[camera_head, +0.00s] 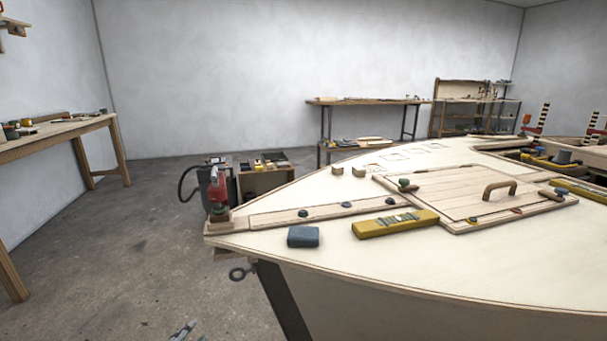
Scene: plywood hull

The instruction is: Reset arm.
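Two grey fingertips of what looks like my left gripper (192,336) just show at the bottom edge, left of the middle. They are apart, with bare floor showing between them and nothing seen held. The rest of that gripper and its arm is below the picture. It is in front of the plywood hull (440,270) and apart from it. My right gripper is not in view.
On the hull lie a blue-grey block (303,237), a yellow level (395,223) and a wooden hatch panel (470,192) with a handle. A red clamp (218,190) stands at the hull's tip. A workbench (60,135) stands left; floor between is clear.

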